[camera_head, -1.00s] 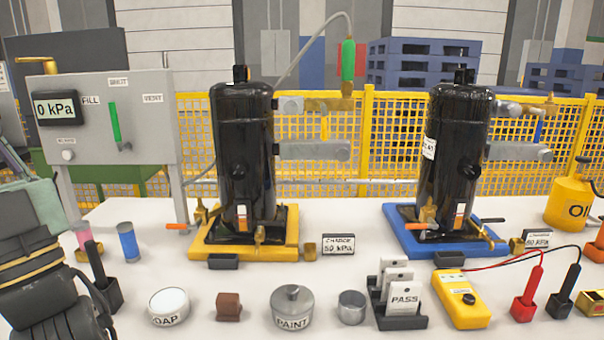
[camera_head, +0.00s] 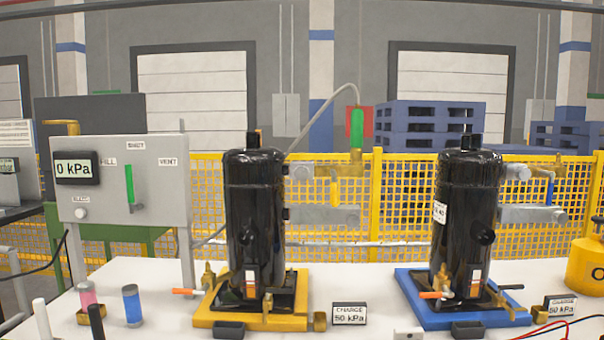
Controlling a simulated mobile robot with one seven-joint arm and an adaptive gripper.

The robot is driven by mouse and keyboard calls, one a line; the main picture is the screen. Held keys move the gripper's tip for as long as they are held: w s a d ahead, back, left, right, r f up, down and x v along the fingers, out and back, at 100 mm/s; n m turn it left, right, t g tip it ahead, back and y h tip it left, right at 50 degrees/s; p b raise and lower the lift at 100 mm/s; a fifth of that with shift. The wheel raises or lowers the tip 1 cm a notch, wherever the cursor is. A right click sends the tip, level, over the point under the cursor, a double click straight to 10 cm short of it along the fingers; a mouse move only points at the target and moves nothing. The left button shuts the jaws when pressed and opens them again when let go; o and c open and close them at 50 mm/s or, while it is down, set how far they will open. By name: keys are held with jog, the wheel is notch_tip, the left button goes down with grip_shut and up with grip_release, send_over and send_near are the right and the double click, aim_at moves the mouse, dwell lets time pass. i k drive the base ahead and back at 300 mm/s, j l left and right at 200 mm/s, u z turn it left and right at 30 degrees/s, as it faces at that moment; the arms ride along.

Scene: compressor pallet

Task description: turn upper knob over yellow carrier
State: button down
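The yellow carrier (camera_head: 214,310) stands on the white table and bears a black upright compressor (camera_head: 255,205). Grey and brass fittings stick out to the right of the compressor's upper part. A yellow handle (camera_head: 335,187) hangs down from the upper fitting, hard to tell from the yellow fence behind. Right of it, a green hose end (camera_head: 357,127) stands upright on a brass fitting (camera_head: 355,162). A grey lower fitting (camera_head: 325,214) sits below. An orange-tipped handle (camera_head: 184,291) is low on the left. My gripper is not in view.
A blue carrier (camera_head: 408,292) bears a second black compressor (camera_head: 468,210) with similar fittings. A grey panel (camera_head: 150,205) reading 0 kPa, with a green lever (camera_head: 130,184), stands left. A yellow mesh fence (camera_head: 400,175) runs behind. Small items crowd the table's front edge.

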aim_at(301, 172)
jog(key=i+l+u, duration=0.15)
jog(key=l+u, duration=0.2)
jog(key=l, duration=0.25)
jog(key=i+l+u, duration=0.1)
jog(key=l+u, duration=0.2)
jog(key=l, duration=0.35)
jog(key=l+u, duration=0.35)
jog(key=l, duration=0.3)
